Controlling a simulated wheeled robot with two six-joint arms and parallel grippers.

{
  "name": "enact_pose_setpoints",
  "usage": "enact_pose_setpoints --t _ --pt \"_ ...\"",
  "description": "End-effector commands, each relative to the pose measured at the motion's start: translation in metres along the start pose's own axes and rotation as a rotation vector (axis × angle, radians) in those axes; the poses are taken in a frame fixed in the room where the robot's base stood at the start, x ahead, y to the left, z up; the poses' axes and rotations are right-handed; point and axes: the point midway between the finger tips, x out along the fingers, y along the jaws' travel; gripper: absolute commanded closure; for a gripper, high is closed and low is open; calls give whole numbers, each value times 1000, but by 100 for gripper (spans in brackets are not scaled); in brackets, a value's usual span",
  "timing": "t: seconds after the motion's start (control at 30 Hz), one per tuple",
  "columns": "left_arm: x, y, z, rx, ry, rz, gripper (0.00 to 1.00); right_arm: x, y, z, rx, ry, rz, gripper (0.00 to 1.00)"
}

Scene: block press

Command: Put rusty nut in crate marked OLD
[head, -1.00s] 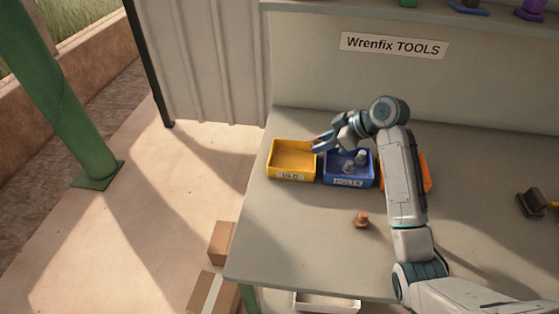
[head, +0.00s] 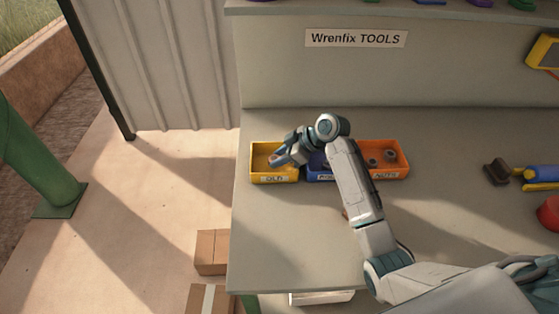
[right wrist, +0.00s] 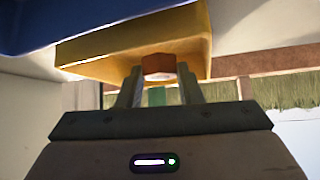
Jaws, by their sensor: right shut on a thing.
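The yellow crate marked OLD (head: 288,178) stands on the bench, leftmost of three crates. My right gripper (head: 276,160) is over this crate in the head view. It is shut on the rusty nut, a small brown-orange piece (right wrist: 158,66) between the fingertips in the right wrist view. That view also shows a side of the yellow crate (right wrist: 105,48) just beyond the fingers. In the head view the nut is small and hard to make out at the fingertips. My left gripper is not in view.
The blue bolts crate (head: 320,177), partly behind my right arm, and the orange nuts crate (head: 398,172) with grey nuts stand to the right. A dark brush-like thing (head: 497,172) and a blue-and-yellow tool (head: 540,174) lie further right. The bench front left is clear.

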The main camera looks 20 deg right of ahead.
Motion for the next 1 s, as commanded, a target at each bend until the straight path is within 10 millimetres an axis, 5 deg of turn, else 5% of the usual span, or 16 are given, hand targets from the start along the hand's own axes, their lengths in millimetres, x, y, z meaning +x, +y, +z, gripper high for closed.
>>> enact_pose_setpoints --t 0.47,0.5,0.53,1.0 --pt "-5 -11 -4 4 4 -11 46 19 0 19 0 0 0 92" --pt "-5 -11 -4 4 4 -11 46 19 0 20 1 -1 0 66" --pt "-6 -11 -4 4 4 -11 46 19 0 19 0 -1 0 60" --pt "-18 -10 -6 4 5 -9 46 3 0 15 1 -2 1 58"
